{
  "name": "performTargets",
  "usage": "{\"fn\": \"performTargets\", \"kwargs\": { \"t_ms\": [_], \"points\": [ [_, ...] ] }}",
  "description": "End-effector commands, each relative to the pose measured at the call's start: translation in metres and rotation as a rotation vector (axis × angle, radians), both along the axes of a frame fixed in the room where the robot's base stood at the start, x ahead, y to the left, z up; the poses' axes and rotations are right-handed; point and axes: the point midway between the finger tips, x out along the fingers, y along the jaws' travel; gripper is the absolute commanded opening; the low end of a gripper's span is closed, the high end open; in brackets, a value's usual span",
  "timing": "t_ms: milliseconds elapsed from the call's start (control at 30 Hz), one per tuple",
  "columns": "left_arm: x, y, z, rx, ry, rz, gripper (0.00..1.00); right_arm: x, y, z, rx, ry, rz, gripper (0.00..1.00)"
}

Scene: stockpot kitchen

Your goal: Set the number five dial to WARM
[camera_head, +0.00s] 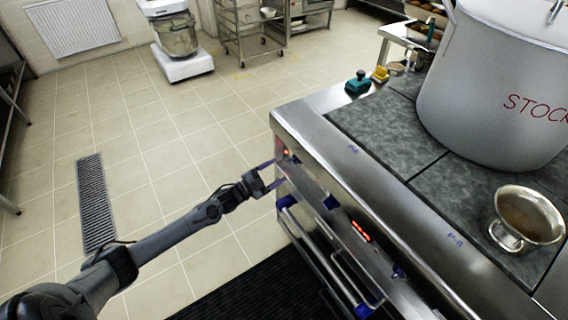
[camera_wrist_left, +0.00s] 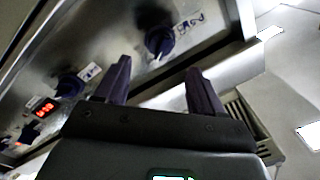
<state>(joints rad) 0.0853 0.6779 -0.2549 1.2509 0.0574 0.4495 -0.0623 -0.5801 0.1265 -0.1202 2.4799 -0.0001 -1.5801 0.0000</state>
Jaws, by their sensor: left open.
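My left gripper (camera_head: 276,173) is open and empty at the front panel of the steel stove (camera_head: 335,190), near its far end. In the left wrist view its two dark fingers (camera_wrist_left: 158,68) are spread apart. A dark blue dial (camera_wrist_left: 160,42) with a pale pointer sits just beyond the gap between the fingers, apart from them as far as I can tell. More blue dials (camera_wrist_left: 70,85) and (camera_wrist_left: 31,131) run along the panel to the left. In the head view, blue dials (camera_head: 331,202) and (camera_head: 398,271) show. I cannot read which dial is number five or its setting.
A red lit display (camera_head: 361,230) sits on the panel. Blue-ended handles (camera_head: 287,202) stick out below it. A large stockpot (camera_head: 490,90) and a metal bowl (camera_head: 528,215) stand on the stove top.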

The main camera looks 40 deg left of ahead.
Motion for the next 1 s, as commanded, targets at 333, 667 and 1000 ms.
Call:
{"fn": "performTargets", "kwargs": {
  "t_ms": [333,667,1000],
  "points": [
    [-0.032,0.008,-0.001,0.001,0.000,0.000,0.68,0.000,0.001,0.012,0.005,0.000,-0.004,0.43],
    [-0.033,0.008,-0.001,0.001,-0.002,0.000,0.68,0.000,0.002,0.012,0.010,-0.001,-0.007,0.43],
    [-0.053,0.000,-0.019,-0.019,0.047,0.000,0.68,0.000,0.002,0.023,0.009,0.000,-0.007,0.43]
  ]
}}
